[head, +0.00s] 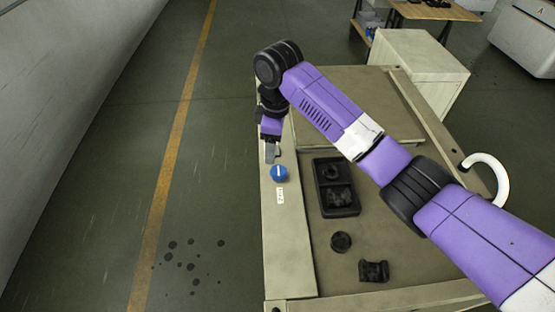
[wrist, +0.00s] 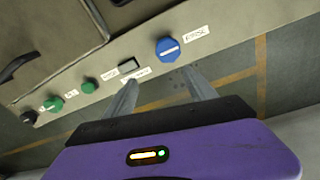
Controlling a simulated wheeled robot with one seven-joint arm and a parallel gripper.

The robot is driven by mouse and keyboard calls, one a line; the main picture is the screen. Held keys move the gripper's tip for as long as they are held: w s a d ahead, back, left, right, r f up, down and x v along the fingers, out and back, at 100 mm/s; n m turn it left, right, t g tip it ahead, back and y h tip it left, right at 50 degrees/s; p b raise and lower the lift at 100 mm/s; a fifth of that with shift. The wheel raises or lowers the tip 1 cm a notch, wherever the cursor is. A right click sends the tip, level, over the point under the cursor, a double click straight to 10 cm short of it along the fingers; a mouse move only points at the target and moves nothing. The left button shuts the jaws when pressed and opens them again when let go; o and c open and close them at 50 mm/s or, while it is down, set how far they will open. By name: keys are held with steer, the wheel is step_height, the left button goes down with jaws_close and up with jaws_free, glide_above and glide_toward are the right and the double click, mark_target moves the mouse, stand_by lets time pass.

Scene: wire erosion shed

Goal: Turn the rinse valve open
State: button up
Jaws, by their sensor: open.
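The rinse valve is a round blue knob (head: 279,173) with a pale bar across it, on the left rail of the machine top, with a white label below it. In the wrist view the blue knob (wrist: 169,49) sits beside a label reading RINSE, and its bar runs slightly tilted across the face. My gripper (head: 270,153) is just behind the knob in the head view. In the wrist view my gripper (wrist: 160,77) has its two fingers apart with nothing between them. The knob lies beyond the fingertips, and I see no contact.
Green knobs (wrist: 53,104) and a dark rectangular switch (wrist: 129,66) line the same rail. A black tray (head: 321,198) holding dark parts, a black round piece (head: 341,242) and a black block (head: 374,271) lie on the machine top. Open floor is left of the rail.

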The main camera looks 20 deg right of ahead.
mark_target(278, 170)
steer(key=shift+s+d+n+g, duration=0.2)
steer(key=shift+s+g, duration=0.1)
steer(key=shift+s, duration=0.3)
steer(key=shift+s+d+n+g, duration=0.1)
steer(key=shift+s+d+g, duration=0.15)
steer(key=shift+s, duration=0.3)
steer(key=shift+a+f+p, duration=0.1)
steer(key=shift+f+p, duration=0.55)
steer(key=shift+f, duration=3.3)
steer(key=c, duration=1.4)
